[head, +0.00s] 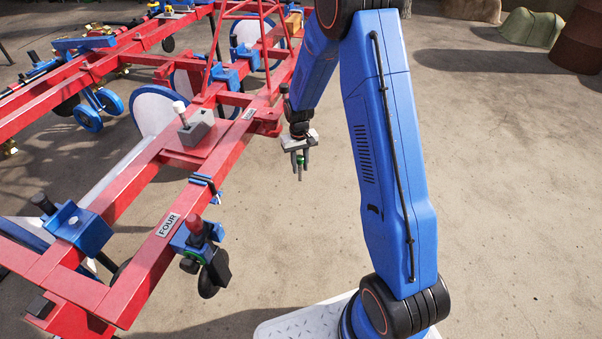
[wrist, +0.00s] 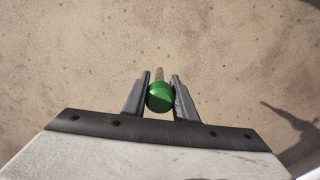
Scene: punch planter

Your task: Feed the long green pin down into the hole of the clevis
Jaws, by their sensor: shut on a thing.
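The long green pin (head: 300,174) hangs from my gripper (head: 300,154), its grey shaft pointing down. In the wrist view its round green head (wrist: 160,97) sits between the two fingers of my gripper (wrist: 158,82), which are shut on it. The shaft (wrist: 159,74) shows beyond the head over bare ground. The pin is in the air, right of the red frame and apart from it. I cannot tell for sure which part is the clevis; several blue brackets sit on the frame, and no hole for the pin shows in the wrist view.
The red frame (head: 150,168) fills the left side. It bears a "FOUR" label (head: 168,225), a blue bracket with a red knob (head: 195,226), a blue block (head: 86,232) and a grey block with a white-topped peg (head: 198,127). Bare ground lies right of the frame.

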